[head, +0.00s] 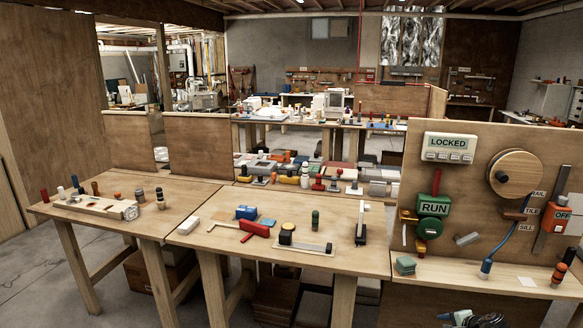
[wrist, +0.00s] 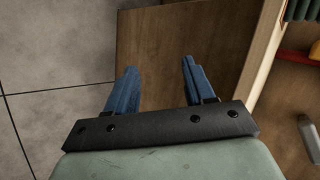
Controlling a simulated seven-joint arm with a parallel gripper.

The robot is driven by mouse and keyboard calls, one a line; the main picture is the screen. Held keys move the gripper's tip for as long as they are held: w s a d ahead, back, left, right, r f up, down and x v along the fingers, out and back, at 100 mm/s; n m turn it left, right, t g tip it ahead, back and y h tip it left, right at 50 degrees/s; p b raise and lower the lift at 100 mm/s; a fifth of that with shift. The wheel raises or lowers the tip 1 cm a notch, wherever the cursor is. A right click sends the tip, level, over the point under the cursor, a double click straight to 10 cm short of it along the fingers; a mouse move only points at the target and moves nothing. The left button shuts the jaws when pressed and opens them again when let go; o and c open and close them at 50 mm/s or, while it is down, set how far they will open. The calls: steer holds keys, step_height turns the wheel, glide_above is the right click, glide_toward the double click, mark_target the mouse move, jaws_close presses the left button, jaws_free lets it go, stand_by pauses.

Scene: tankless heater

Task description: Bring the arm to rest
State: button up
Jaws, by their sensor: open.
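My gripper (wrist: 158,75) shows in the wrist view as two blue fingers standing apart on a black bar, with nothing between them. The fingers are in front of a brown wooden panel (wrist: 185,40) and a grey tiled floor (wrist: 45,55). In the head view, a dark and blue part at the bottom edge right of centre (head: 470,319) looks like my gripper, low in front of the right bench. Most of it is cut off by the picture edge, and the rest of the arm is out of view.
The right bench (head: 450,272) carries a panel with a LOCKED box (head: 449,148), a green RUN switch (head: 432,213), a wooden wheel (head: 515,174) and an orange OFF switch (head: 557,219). The middle bench (head: 350,263) holds several tools.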

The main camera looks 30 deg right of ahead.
steer(key=w+a+f+n+g+y, duration=0.1)
steer(key=a+f+n+g+y, duration=0.2)
steer(key=a+f, duration=0.6)
steer(key=a+f+n+g, duration=0.4)
steer(key=a+f+n, duration=0.15)
steer(key=a, duration=0.75)
steer(key=w+a+f+n+g+y, duration=0.1)
steer(key=a+f+n+g+y, duration=0.15)
steer(key=a+f, duration=0.7)
steer(key=s+a+f+n+g+h, duration=0.1)
steer(key=s+a+f+n+g, duration=0.1)
steer(key=a, duration=0.8)
steer(key=s+a+f+n+g+h, duration=0.1)
steer(key=a+n, duration=0.4)
steer(key=a, duration=0.5)
steer(key=s+a+f+n+g+h, duration=0.1)
steer(key=s+a+f+n+g, duration=0.1)
steer(key=a, duration=0.9)
steer(key=s+f+n, duration=0.1)
steer(key=s, duration=0.1)
steer(key=shift+s+f+n+g, duration=0.35)
steer(key=shift+s+f+n, duration=0.05)
